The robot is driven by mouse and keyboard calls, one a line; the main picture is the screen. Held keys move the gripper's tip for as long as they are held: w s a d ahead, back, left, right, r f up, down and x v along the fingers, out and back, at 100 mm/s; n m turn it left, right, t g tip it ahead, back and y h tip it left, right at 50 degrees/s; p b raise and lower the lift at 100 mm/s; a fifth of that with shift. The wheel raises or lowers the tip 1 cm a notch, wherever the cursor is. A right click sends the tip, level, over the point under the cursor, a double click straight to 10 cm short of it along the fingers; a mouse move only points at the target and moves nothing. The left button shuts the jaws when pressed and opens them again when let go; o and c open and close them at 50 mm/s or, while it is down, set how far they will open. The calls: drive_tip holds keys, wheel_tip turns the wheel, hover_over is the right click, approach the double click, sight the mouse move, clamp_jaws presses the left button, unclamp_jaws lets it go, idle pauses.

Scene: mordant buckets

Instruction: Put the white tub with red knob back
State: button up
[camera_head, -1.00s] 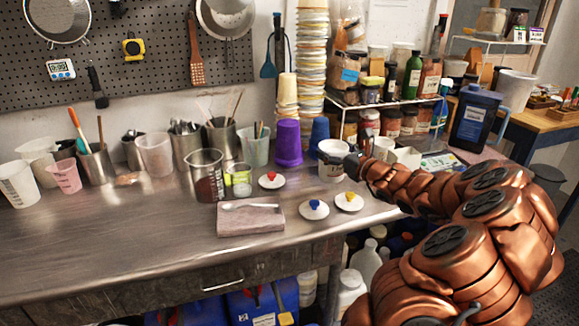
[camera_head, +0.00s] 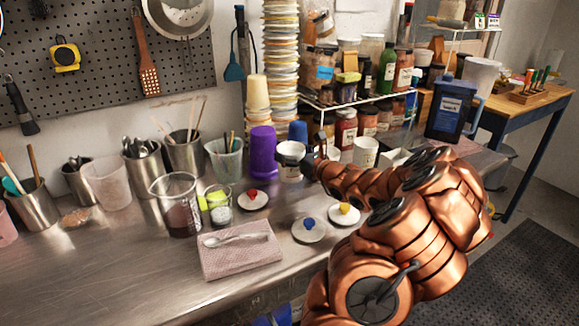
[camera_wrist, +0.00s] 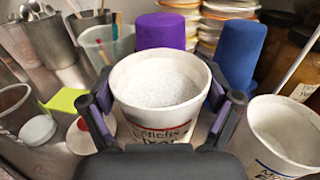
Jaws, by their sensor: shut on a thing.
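My gripper (camera_head: 310,166) is shut on a lidless white tub (camera_head: 290,170). In the wrist view the two fingers (camera_wrist: 163,105) press on opposite sides of this tub (camera_wrist: 150,125). It is upright, holds white powder and has red print on its front. I cannot tell whether its base touches the bench. A white lid with a red knob (camera_head: 253,199) lies on the bench to the left of the tub. Lids with a blue knob (camera_head: 309,228) and a yellow knob (camera_head: 345,213) lie nearer. A second white tub (camera_head: 366,153) stands to the right.
A purple cup (camera_head: 263,150) and a blue cup (camera_head: 298,132) stand close behind the held tub. A glass beaker (camera_head: 176,205) and a pink cloth (camera_head: 240,262) with a spoon are to the left. A wire shelf (camera_head: 345,101) with jars is behind. The front left bench is clear.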

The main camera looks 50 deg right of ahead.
drive_tip(key=shift+f+p, duration=0.3)
drive_tip(key=shift+f, duration=2)
drive_tip(key=o, duration=1.1)
drive_tip(key=shift+f, duration=0.15)
drive_tip(key=shift+s, duration=0.2)
drive_tip(key=s, duration=0.4)
drive_tip(key=s+b, duration=0.1)
drive_tip(key=s, duration=0.2)
drive_tip(key=s+a+b, duration=0.1)
drive_tip(key=s, duration=0.3)
drive_tip(key=shift+s+a+r, duration=0.1)
drive_tip(key=shift+s+r, duration=0.1)
drive_tip(key=shift+s, duration=0.15)
